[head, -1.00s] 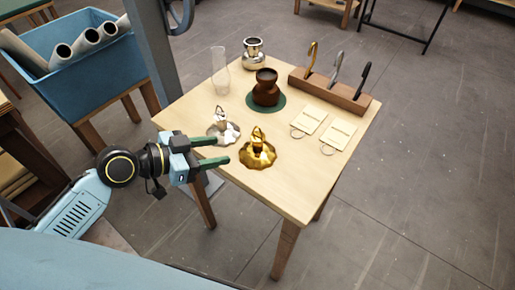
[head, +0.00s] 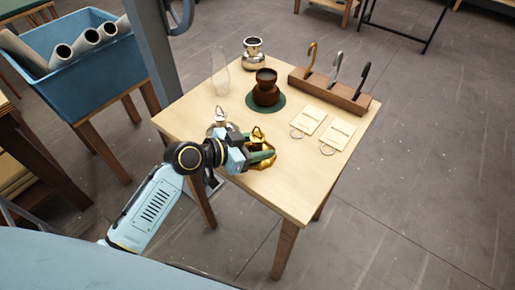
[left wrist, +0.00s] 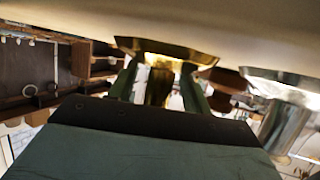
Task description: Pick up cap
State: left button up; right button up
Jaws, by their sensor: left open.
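A gold cap (head: 257,135) with a wide scalloped base and a loop on top stands on the wooden table (head: 290,190). A silver cap (head: 218,116) stands to its left, partly hidden behind my left gripper (head: 267,157). My left gripper is open, level, with its green fingers on either side of the gold cap's neck. In the left wrist view, the picture is upside down; the gold cap (left wrist: 165,48) shows between the two fingers, and the silver cap (left wrist: 285,105) lies outside them at the right. Contact between fingers and cap cannot be told. My right gripper is not in view.
A dark brown pot (head: 266,92) on a green mat, a clear glass chimney (head: 219,75) and a shiny metal vessel (head: 253,53) stand behind. A wooden rack (head: 330,92) with hooks and two cream cards (head: 308,120) lie to the right. The table's front is clear.

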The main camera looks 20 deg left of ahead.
pick_arm(q)
grip_shut()
dwell(0.3)
notch_tip(320, 180, up, 10)
jog(key=shift+p, duration=1)
